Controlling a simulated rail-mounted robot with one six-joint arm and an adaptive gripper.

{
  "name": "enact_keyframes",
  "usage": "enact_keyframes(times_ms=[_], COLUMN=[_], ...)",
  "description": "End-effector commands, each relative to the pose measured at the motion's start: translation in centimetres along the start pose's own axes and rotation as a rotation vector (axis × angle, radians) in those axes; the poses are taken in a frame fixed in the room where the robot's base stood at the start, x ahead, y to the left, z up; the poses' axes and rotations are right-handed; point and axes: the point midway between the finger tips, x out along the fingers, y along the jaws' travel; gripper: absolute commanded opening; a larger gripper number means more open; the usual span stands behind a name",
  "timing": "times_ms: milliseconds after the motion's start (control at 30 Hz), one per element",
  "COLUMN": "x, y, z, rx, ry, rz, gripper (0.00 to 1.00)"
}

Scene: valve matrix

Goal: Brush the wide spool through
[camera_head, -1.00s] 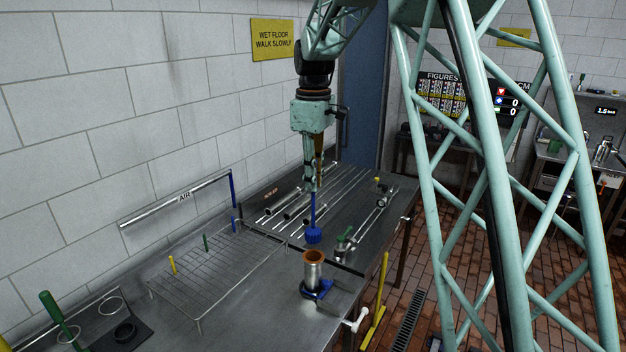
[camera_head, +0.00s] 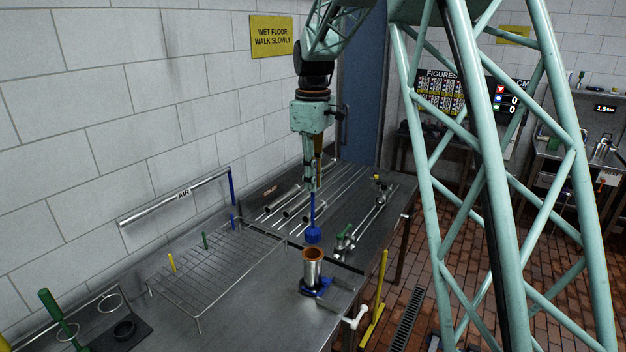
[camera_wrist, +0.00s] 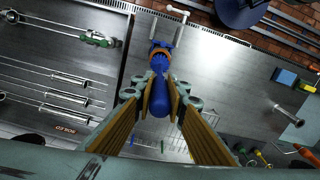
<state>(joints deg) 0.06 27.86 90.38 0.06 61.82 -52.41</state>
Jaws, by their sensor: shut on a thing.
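My gripper (camera_head: 313,180) is shut on a blue brush and points down above the bench. The brush (camera_head: 313,235) hangs upright with its round blue head at the bottom; its blue handle shows between the fingers in the wrist view (camera_wrist: 160,97). The wide spool (camera_head: 313,268) is a metal cylinder with an orange-brown top rim, standing upright in a blue clamp (camera_head: 318,290) on the bench. The brush head is above the spool's open top and appears apart from it. In the wrist view the brush hides most of the spool.
A wire rack (camera_head: 215,270) with yellow and green pegs stands to the left. Several metal tubes (camera_head: 290,205) lie behind on the bench (camera_head: 250,320). A green-handled valve piece (camera_head: 345,240) lies to the right.

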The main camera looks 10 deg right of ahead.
Motion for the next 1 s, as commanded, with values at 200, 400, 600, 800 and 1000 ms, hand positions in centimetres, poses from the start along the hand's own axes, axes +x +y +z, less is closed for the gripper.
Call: enact_keyframes(times_ms=[200,400,600,800,1000], x=[0.9,1.6,2.3,3.0,3.8], y=[0.0,0.0,0.0,0.0,0.0], z=[0.0,0.0,0.0,0.0,0.0], rx=[0.000,0.000,0.000,0.000,0.000], ry=[0.000,0.000,0.000,0.000,0.000], rz=[0.000,0.000,0.000,0.000,0.000], gripper=[0.02,0.02,0.02,0.02,0.02])
